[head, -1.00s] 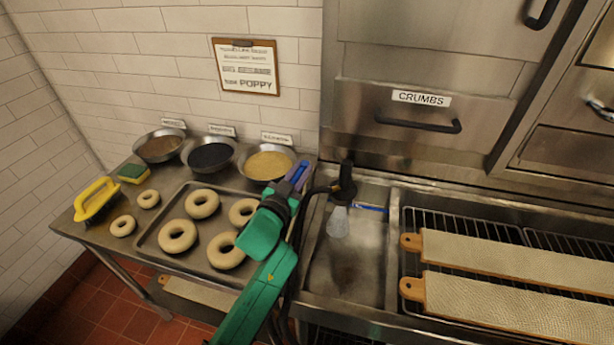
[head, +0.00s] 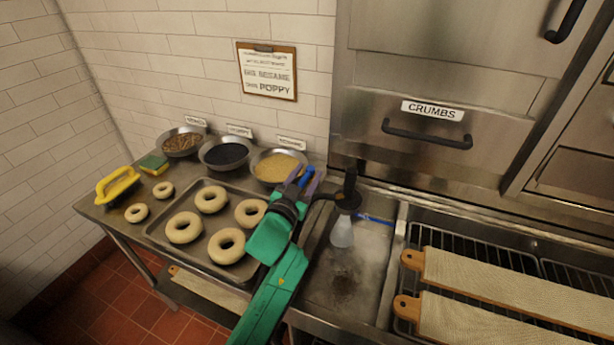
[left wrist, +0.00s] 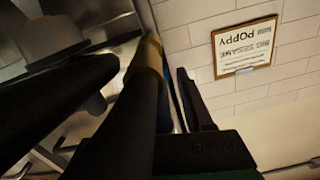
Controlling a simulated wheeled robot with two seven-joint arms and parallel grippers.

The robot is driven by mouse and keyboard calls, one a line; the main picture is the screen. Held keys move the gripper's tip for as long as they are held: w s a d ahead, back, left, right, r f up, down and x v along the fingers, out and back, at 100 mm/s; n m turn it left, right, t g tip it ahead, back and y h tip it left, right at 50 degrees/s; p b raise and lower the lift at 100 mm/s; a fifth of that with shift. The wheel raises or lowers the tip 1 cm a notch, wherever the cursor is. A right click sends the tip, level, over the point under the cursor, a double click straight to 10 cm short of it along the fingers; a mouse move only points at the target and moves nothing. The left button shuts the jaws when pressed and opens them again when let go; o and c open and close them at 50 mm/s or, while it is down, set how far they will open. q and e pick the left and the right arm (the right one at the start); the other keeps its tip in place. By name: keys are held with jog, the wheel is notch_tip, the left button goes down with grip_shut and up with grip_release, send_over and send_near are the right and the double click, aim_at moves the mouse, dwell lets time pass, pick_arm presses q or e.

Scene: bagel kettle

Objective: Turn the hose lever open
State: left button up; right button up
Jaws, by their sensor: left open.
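A black hose fitting (head: 348,192) stands upright at the back of the steel sink, with a pale translucent nozzle (head: 341,232) below it. A thin blue lever-like piece (head: 376,220) sticks out to its right; I cannot tell for sure that it is the hose lever. In the left wrist view, large dark shapes and a brass-coloured part (left wrist: 148,58) fill the near field. My right gripper is not in view.
Left of the sink, a tray (head: 160,237) of bagels lies on a steel table under my left arm. Three topping bowls, including a yellow one (head: 278,167), stand behind it. Boards (head: 500,285) lie on the rack at right. A crumbs drawer (head: 415,135) is above the sink.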

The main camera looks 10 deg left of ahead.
pick_arm(q)
jog(key=shift+f, duration=0.1)
jog(key=shift+s+a, duration=0.1)
jog(key=shift+s, duration=0.2)
jog(key=b+v, duration=0.2)
jog(key=v, duration=1.2)
jog(key=shift+b, duration=0.3)
